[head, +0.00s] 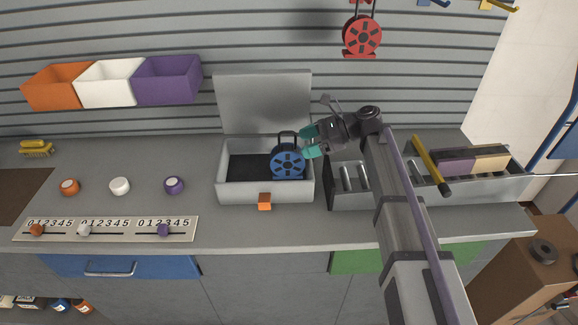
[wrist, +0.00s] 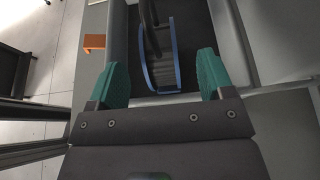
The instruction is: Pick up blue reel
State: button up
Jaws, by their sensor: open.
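The blue reel (head: 288,165), with a dark handle on top, stands upright in the right part of an open grey box (head: 226,186) on the counter. My gripper (head: 311,142) is open just to the right of the reel, near its top, above the box's right edge. In the wrist view, the reel (wrist: 160,58) shows edge-on ahead of the open teal fingertips (wrist: 162,78). The reel lies ahead of the gap between the fingers, and no grip on it shows. Its lower part is hidden by the box's front wall in the head view.
The box's lid (head: 262,98) stands raised behind it, with an orange latch (head: 264,201) in front. A grey rack (head: 345,196) with a yellow-handled bar (head: 430,163) lies right. A red reel (head: 361,37) hangs above. Three bins (head: 166,81) hang left. Counter left of the box holds knobs (head: 120,186).

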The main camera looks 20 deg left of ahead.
aim_at(290, 147)
jog(key=b+x, duration=0.1)
jog(key=x, duration=0.3)
jog(key=shift+s+a+f+b, duration=0.2)
jog(key=shift+a+f+b, duration=0.1)
jog(key=shift+b, duration=0.1)
jog(key=shift+s+a, duration=0.15)
jog(key=shift+a, duration=0.2)
jog(key=shift+d, duration=0.1)
jog(key=c, duration=1.2)
jog(key=shift+r, duration=0.1)
jog(key=shift+c, duration=0.2)
notch_tip(290, 147, up, 10)
jog(key=p, duration=1)
jog(key=shift+r, duration=0.1)
jog(key=shift+f, duration=0.2)
